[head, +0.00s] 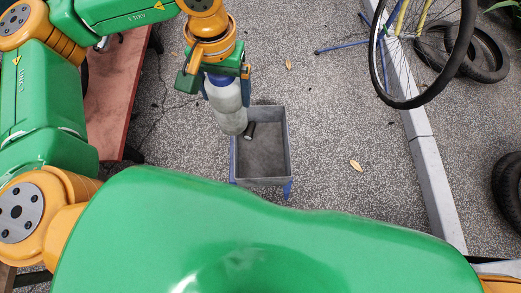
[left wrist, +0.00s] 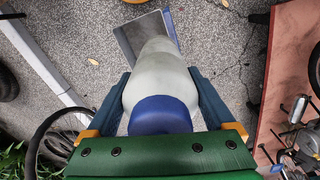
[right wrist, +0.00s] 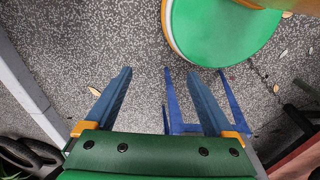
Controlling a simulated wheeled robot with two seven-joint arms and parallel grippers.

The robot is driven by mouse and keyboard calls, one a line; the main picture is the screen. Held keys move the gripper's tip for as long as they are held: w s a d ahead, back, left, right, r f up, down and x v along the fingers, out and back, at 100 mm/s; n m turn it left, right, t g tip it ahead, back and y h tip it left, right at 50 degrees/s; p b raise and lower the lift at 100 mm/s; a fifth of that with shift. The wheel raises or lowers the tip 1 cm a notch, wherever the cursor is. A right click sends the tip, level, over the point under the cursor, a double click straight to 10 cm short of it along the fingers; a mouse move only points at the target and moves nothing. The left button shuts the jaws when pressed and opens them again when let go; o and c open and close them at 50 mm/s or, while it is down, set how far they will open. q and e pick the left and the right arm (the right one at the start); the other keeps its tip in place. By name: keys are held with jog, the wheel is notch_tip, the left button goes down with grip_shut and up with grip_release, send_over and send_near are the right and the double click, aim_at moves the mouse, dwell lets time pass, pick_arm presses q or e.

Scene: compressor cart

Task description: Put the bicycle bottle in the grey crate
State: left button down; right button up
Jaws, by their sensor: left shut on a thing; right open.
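The bicycle bottle (head: 231,112) is pale grey with a blue cap. My left gripper (head: 226,82) is shut around it near the cap, and the bottle hangs base down. In the left wrist view the bottle (left wrist: 158,78) sits between both fingers, cap (left wrist: 160,115) towards the palm. The grey crate (head: 287,150) stands on a blue stand; the bottle's lower end overlaps its far left corner in the head view. The height between them is hard to tell. My right gripper (right wrist: 160,73) is open and empty.
A reddish bench top (head: 113,95) is at the left. A bicycle wheel (head: 422,50), a pale kerb (head: 425,150) and loose tyres (head: 485,52) are at the right. Blue stand legs (right wrist: 176,105) show between my right fingers. The paving right of the crate is clear.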

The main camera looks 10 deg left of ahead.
pick_arm(q)
jog(key=w+d+f+n+b, duration=0.1)
jog(key=d+f+b, duration=0.1)
jog(key=f+b, duration=1)
jog(key=d+f+n+b, duration=0.1)
jog(key=f+b, duration=1.2)
jog(key=f, duration=1.7)
jog(key=shift+w+d+f+n, duration=0.2)
jog(key=shift+w+d+n, duration=0.2)
jog(key=shift+n, duration=0.1)
pick_arm(e)
jog(key=w+d+f, duration=0.1)
jog(key=d+f, duration=0.1)
jog(key=f, duration=1.1)
jog(key=w+d+f, duration=0.1)
jog(key=w+f, duration=0.1)
jog(key=f, duration=1.2)
jog(key=shift+d+t+h, duration=0.3)
jog(key=shift+d+t, duration=0.1)
pick_arm(q)
jog(key=shift+f, duration=0.1)
pick_arm(e)
jog(key=shift+f, duration=0.1)
pick_arm(q)
grip_release()
pick_arm(e)
jog(key=shift+a, duration=0.15)
